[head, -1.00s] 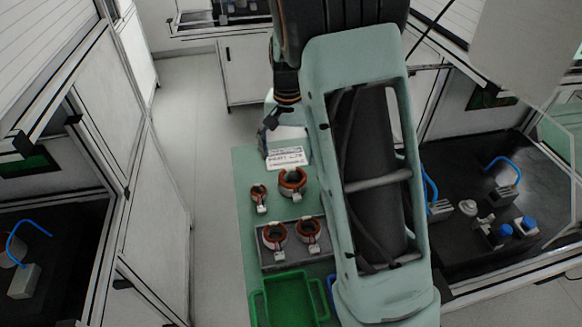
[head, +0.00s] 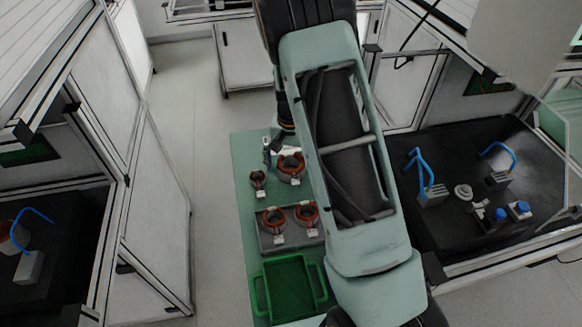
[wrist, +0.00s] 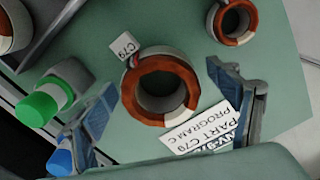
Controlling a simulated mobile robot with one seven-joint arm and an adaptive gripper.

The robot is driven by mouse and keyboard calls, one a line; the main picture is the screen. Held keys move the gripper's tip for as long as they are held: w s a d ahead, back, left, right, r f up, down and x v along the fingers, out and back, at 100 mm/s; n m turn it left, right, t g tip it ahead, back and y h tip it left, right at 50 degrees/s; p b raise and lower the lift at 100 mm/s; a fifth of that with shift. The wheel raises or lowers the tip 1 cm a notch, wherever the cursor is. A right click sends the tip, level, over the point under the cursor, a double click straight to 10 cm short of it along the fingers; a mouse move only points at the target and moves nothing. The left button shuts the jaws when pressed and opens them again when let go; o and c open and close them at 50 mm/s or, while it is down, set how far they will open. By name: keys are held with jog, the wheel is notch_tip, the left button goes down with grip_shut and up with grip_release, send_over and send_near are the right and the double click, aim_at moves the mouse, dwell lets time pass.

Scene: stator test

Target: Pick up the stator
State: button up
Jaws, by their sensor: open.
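A large orange-and-white stator (wrist: 133,88) with a C79 tag lies flat on the green table top in the wrist view. My gripper (wrist: 165,95) is open, with one finger to each side of this stator and nothing held. I cannot tell how far above it the fingers are. In the head view the large stator (head: 283,173) is beside my gripper (head: 276,148), partly covered by my arm. A smaller stator (head: 258,183) lies to its left and also shows in the wrist view (wrist: 233,38). Two more stators (head: 274,231) (head: 306,225) sit on a grey tray.
A white label (wrist: 205,130) reading PART C79 lies under the right finger. Green-capped (wrist: 40,105) and blue-capped (wrist: 60,160) parts stand near the left finger. The grey tray (head: 290,242) and a green bin (head: 290,285) are on the near table. Floor at left is clear.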

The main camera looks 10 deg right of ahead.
jog(key=c, duration=2)
jog(key=shift+c, duration=0.8)
jog(key=shift+w+r, duration=0.1)
